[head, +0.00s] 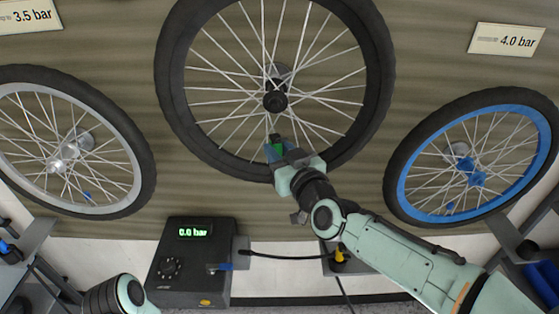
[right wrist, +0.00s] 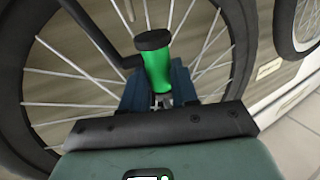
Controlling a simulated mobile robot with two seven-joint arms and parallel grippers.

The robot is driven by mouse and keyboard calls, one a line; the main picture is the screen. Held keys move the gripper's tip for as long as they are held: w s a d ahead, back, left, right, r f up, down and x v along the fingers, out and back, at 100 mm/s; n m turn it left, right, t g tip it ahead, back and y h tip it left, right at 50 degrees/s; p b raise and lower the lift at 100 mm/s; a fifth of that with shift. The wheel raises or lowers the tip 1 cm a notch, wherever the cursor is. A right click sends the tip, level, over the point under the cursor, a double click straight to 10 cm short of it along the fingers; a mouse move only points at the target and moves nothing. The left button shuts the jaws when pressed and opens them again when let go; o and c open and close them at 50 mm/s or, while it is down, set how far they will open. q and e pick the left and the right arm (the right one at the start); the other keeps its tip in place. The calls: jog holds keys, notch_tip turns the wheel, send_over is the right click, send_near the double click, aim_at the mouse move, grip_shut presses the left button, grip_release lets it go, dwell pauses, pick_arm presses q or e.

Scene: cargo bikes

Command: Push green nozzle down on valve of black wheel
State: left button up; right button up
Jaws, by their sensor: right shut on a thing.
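The black wheel (head: 175,75) hangs at the middle of the slatted wall in the head view, with silver spokes and a black hub. My right gripper (head: 276,147) is at the lower part of its rim, shut on the green nozzle (head: 278,145). In the right wrist view the green nozzle (right wrist: 158,70) has a black cap and stands between my blue fingers (right wrist: 158,92), in front of the spokes. The wheel's tyre (right wrist: 50,90) shows at the left there. I cannot make out the valve or whether the nozzle touches it. My left gripper is out of view.
A grey-rimmed wheel (head: 140,165) hangs left and a blue-rimmed wheel (head: 398,185) right. A black pump box (head: 190,265) reading 0.0 bar stands below, with a black hose (head: 290,256) running right. Signs read 3.5 bar (head: 30,16) and 4.0 bar (head: 506,40).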

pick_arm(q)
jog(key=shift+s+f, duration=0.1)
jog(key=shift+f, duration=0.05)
pick_arm(e)
jog(key=shift+w, duration=2.8)
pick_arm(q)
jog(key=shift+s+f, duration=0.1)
pick_arm(e)
jog(key=shift+s, duration=0.15)
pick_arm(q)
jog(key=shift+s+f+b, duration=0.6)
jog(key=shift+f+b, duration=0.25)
pick_arm(e)
jog(key=shift+f, duration=0.8)
jog(key=o, duration=1.2)
jog(key=shift+c, duration=0.2)
